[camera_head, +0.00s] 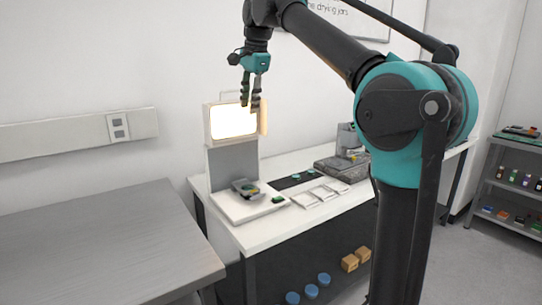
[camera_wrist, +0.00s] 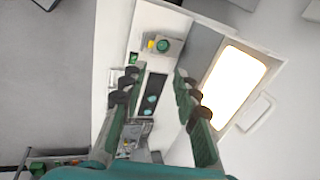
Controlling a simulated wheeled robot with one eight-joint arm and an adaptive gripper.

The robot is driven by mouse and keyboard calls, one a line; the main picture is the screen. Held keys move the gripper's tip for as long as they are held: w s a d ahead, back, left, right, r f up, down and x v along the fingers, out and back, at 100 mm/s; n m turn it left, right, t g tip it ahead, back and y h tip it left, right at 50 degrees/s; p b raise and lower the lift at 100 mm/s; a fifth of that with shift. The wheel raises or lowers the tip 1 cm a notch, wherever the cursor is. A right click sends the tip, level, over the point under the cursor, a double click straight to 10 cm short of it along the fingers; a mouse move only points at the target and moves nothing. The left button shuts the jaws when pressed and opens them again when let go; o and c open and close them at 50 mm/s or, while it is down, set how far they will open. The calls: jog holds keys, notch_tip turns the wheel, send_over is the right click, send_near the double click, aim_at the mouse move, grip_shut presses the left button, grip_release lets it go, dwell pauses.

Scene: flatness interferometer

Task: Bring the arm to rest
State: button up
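My gripper (camera_head: 250,90) hangs from the raised arm in front of the bright screen of the flatness interferometer (camera_head: 233,165). In the wrist view my gripper (camera_wrist: 155,82) shows two teal fingers with dark tips set well apart, with nothing between them. The instrument's lit screen (camera_wrist: 232,87) is to the right of the fingers there. A small grey stage (camera_head: 247,188) with a green and yellow piece sits on the instrument's white base, well below my gripper. That stage also shows beyond the fingertips in the wrist view (camera_wrist: 168,40).
The white bench (camera_head: 290,225) holds flat white trays (camera_head: 320,193), a dark strip with small teal discs (camera_head: 296,176) and a grey device (camera_head: 345,160). A bare grey table (camera_head: 100,245) is at left. Blue round items (camera_head: 311,291) and boxes (camera_head: 350,262) sit below. A shelf (camera_head: 515,185) stands right.

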jog(key=s+d+f+n, duration=0.1)
jog(key=d+f+n, duration=0.1)
jog(key=d+f, duration=0.5)
jog(key=s+d+f+n, duration=0.2)
jog(key=d+f, duration=0.1)
jog(key=f, duration=0.8)
jog(key=s+d+f+n, duration=0.1)
jog(key=d+f+n, duration=0.1)
jog(key=d+f, duration=0.55)
jog(key=s+d+f+n+h, duration=0.1)
jog(key=s+d+f, duration=0.3)
jog(key=s+f, duration=0.6)
jog(key=s+d+f+n+t, duration=0.1)
jog(key=s+d+f+n, duration=0.2)
jog(key=s+f, duration=0.6)
notch_tip(320, 180, down, 5)
jog(key=shift+s+d+r+h, duration=0.1)
jog(key=shift+s+d+h, duration=0.3)
jog(key=shift+d, duration=0.15)
